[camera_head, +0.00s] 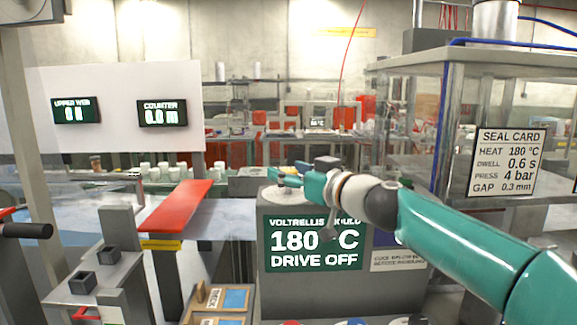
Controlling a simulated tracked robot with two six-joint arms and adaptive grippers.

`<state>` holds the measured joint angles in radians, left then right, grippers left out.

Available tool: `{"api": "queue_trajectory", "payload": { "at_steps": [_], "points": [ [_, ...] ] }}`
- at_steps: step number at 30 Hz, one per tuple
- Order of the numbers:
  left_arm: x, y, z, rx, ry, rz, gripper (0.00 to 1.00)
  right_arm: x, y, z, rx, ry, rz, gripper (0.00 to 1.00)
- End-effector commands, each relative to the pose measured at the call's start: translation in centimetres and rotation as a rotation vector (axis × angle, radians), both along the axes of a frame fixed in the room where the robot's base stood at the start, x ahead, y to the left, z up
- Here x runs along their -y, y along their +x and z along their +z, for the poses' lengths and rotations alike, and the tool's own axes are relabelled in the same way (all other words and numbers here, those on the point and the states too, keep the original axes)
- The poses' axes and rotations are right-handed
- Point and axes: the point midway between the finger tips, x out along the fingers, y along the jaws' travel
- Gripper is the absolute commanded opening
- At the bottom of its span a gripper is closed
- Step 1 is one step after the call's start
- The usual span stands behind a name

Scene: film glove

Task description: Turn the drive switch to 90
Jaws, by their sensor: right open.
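A grey machine cabinet (345,285) stands in the middle. Its green display (312,243) reads 180 °C and DRIVE OFF. A pale round plate (283,197) lies on the cabinet's top, partly covered by my right gripper; it may belong to the drive switch, but I cannot make out a knob or its marks. My right gripper (272,176), teal, is open and reaches leftward over this plate. I cannot tell whether its fingers touch anything. My left gripper is not in view.
A seal card (507,162) hangs on a framed glass enclosure at right. A red flap (178,208) slopes over the conveyor at left. A grey post box (95,280) stands at front left. Counter screens (162,113) hang on a white board behind. White cups (163,170) stand beyond.

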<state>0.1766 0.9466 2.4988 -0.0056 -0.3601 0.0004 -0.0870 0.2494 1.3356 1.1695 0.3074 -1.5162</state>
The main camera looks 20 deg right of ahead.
Motion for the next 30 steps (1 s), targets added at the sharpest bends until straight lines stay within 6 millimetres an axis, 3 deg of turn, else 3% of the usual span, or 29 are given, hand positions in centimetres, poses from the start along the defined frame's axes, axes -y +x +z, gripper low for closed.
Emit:
{"api": "queue_trajectory", "payload": {
  "at_steps": [11,21,30],
  "points": [
    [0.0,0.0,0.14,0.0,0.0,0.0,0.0,-0.24,0.43,0.0,0.001,0.0,0.001,0.62],
    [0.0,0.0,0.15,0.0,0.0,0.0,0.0,-0.25,0.42,-0.01,0.0,0.0,0.001,0.05],
    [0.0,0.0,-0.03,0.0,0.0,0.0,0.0,-0.35,0.43,-0.16,-0.004,-0.001,-0.023,0.03]
  ]
}}
